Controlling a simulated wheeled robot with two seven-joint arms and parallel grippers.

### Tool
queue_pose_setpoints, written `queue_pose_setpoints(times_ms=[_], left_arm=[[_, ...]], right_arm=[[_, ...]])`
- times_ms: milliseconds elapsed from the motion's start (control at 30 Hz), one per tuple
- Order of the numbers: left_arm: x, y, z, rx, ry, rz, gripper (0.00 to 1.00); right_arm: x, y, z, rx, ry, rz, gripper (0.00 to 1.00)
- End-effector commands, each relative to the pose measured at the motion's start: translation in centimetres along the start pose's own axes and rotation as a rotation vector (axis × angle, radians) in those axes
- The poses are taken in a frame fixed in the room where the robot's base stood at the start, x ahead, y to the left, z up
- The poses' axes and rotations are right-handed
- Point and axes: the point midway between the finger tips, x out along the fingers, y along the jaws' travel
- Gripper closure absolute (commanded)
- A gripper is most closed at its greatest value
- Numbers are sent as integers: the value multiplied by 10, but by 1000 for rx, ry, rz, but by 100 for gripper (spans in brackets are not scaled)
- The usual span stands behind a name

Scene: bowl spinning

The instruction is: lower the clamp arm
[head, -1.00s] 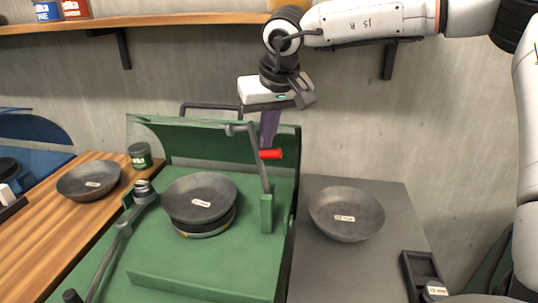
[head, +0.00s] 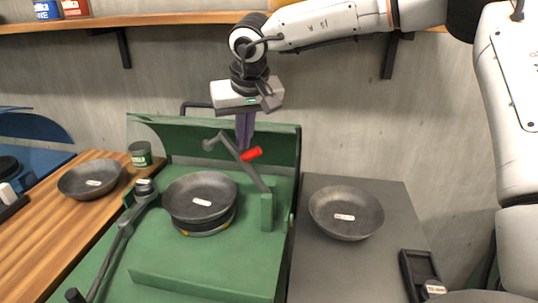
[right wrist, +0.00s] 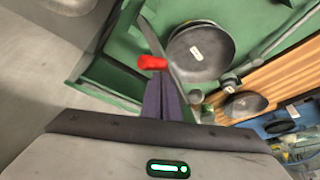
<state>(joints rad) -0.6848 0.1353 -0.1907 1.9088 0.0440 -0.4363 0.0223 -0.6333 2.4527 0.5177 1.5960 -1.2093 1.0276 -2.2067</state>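The clamp arm (head: 241,158) is a grey lever with a red handle (head: 251,154), pivoting at a green post on the right of the green machine (head: 190,262). It tilts up and left, its pad end above the right side of a dark bowl (head: 200,194) on the machine's round seat. My right gripper (head: 243,146) points down at the lever beside the red handle, its purple fingers together. In the right wrist view, the fingertips (right wrist: 166,82) are close to the red handle (right wrist: 151,62); contact is unclear. My left gripper is not in view.
Another bowl (head: 346,212) sits on the grey table at right, and one (head: 90,178) on the wooden counter at left. A second jointed grey arm (head: 122,232) stands on the machine's left side. A green can (head: 140,154) is behind it. A wooden shelf (head: 180,18) crosses above.

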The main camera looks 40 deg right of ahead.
Motion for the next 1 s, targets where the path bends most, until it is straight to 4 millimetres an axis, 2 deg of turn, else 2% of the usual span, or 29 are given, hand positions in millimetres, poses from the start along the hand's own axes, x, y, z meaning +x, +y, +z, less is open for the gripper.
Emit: queue_pose_setpoints(times_ms=[1000], left_arm=[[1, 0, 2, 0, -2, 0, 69]], right_arm=[[30, -36, -9, -1, -6, 3, 100]])
